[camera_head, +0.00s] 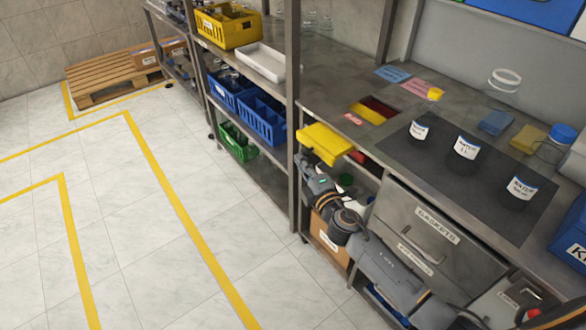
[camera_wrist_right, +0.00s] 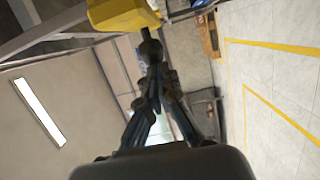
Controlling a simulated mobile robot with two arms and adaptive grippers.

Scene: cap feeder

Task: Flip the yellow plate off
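The yellow plate (camera_head: 325,143) sticks out past the front edge of the workbench, left of an opening in the bench top (camera_head: 376,108) with red and yellow inside. My right gripper (camera_head: 304,164) is just below the plate's outer end, in front of the bench. In the right wrist view the plate (camera_wrist_right: 122,14) is at the top, and the right gripper's fingertips (camera_wrist_right: 151,48) come together close below it. They look shut with nothing between them. I cannot tell whether they touch the plate. My left gripper is not in view.
Bottles (camera_head: 466,148) stand on a dark mat on the workbench. A drawer unit (camera_head: 425,225) is under it, near my right arm. A shelf rack with a yellow crate (camera_head: 228,25) and blue crates (camera_head: 262,118) stands left.

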